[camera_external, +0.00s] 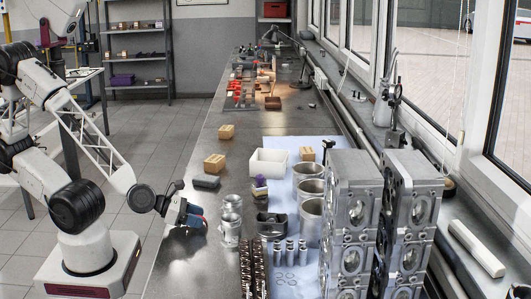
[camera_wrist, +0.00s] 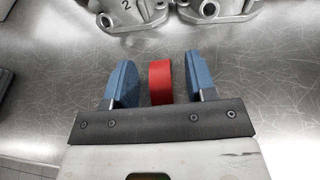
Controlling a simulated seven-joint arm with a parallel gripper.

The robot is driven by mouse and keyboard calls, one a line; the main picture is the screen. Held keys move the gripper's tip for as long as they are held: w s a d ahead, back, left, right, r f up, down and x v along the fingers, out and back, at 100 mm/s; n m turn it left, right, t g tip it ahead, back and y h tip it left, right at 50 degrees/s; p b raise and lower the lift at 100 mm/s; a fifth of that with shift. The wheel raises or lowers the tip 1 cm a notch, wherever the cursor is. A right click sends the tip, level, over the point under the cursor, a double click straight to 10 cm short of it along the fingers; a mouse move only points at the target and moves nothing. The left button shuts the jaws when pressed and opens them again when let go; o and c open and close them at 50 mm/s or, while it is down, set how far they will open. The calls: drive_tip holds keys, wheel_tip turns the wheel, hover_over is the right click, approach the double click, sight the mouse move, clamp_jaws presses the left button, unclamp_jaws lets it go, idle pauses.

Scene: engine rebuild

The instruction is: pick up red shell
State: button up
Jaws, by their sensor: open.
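The red shell (camera_wrist: 160,82) stands as a short curved red band on the metal bench in the wrist view. My gripper (camera_wrist: 160,76) has its two blue fingers apart, one on each side of the shell. There is a visible gap between the shell and each finger. The near end of the shell is partly hidden by the gripper's dark front plate. In the external view my gripper (camera_external: 187,213) is low over the left edge of the bench, and the shell is too small there to make out clearly.
Metal cylindrical parts (camera_external: 230,228) stand just right of my gripper; castings also show at the top of the wrist view (camera_wrist: 137,12). Engine blocks (camera_external: 352,215) stand farther right. A dark block (camera_external: 206,181) and a wooden block (camera_external: 214,163) lie beyond. The front left bench is clear.

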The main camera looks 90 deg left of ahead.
clamp_jaws()
drive_tip(key=shift+r, duration=0.1)
drive_tip(key=shift+r, duration=1.3)
drive_tip(key=s, duration=0.3)
drive_tip(key=s+a+r, duration=0.1)
drive_tip(key=s, duration=0.6)
drive_tip(key=shift+a+r, duration=0.25)
drive_tip(key=shift+r, duration=0.1)
drive_tip(key=shift+s+a+r, duration=0.1)
drive_tip(key=shift+s+a, duration=0.05)
drive_tip(key=shift+s, duration=0.7)
drive_tip(key=shift+s+a+r, duration=0.1)
drive_tip(key=shift+s+a, duration=0.05)
drive_tip(key=shift+s, duration=0.75)
drive_tip(key=shift+s+a+r, duration=0.1)
drive_tip(key=shift+s+a, duration=0.05)
drive_tip(key=shift+s, duration=0.7)
drive_tip(key=shift+s, duration=0.3)
